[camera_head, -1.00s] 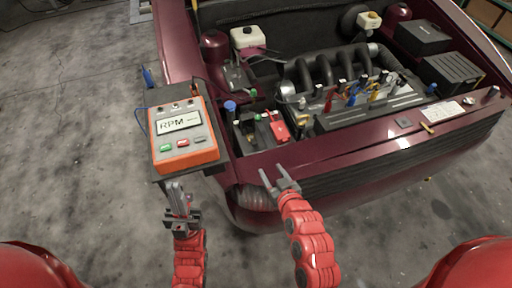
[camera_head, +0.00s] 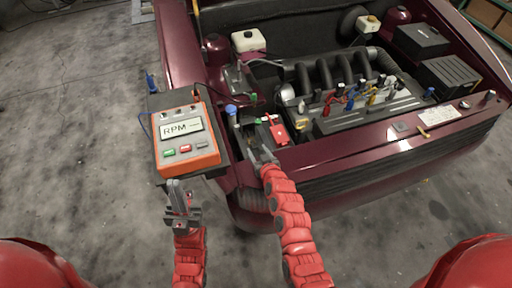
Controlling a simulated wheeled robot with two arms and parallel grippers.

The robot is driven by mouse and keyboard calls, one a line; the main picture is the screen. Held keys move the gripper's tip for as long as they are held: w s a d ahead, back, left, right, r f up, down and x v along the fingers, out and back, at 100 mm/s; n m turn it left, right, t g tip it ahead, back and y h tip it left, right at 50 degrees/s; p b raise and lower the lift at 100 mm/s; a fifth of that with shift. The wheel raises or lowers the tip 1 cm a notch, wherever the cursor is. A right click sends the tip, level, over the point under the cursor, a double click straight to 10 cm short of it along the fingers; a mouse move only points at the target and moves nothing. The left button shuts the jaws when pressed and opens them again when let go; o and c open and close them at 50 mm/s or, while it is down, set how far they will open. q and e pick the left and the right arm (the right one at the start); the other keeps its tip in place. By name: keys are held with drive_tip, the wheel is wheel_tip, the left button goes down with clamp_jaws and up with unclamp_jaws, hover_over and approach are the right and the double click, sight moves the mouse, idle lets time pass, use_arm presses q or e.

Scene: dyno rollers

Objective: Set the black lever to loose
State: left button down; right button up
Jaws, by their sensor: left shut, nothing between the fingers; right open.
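The battery (camera_head: 246,141) sits at the front left of the open engine bay, with a red cover (camera_head: 278,133) on its right and a small green part (camera_head: 266,118) near its back. I cannot clearly pick out the black lever; dark small parts around the battery top are too small to tell apart, and my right gripper hides some of them. My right gripper (camera_head: 254,150) is open, its fingers reaching over the car's front edge to the battery; touching or apart I cannot tell. My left gripper (camera_head: 178,188) is shut and empty, just below the orange RPM meter.
The orange RPM meter (camera_head: 186,139) stands at the bay's left front corner, close to both grippers. The maroon front panel (camera_head: 370,144) runs along the bay's front. The engine (camera_head: 330,85) with coloured leads lies right of the battery. A blue cap (camera_head: 231,109) stands behind the battery.

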sight(254, 146)
drive_tip(key=shift+x, duration=1.05)
drive_tip(key=shift+f, duration=0.1)
clamp_jaws()
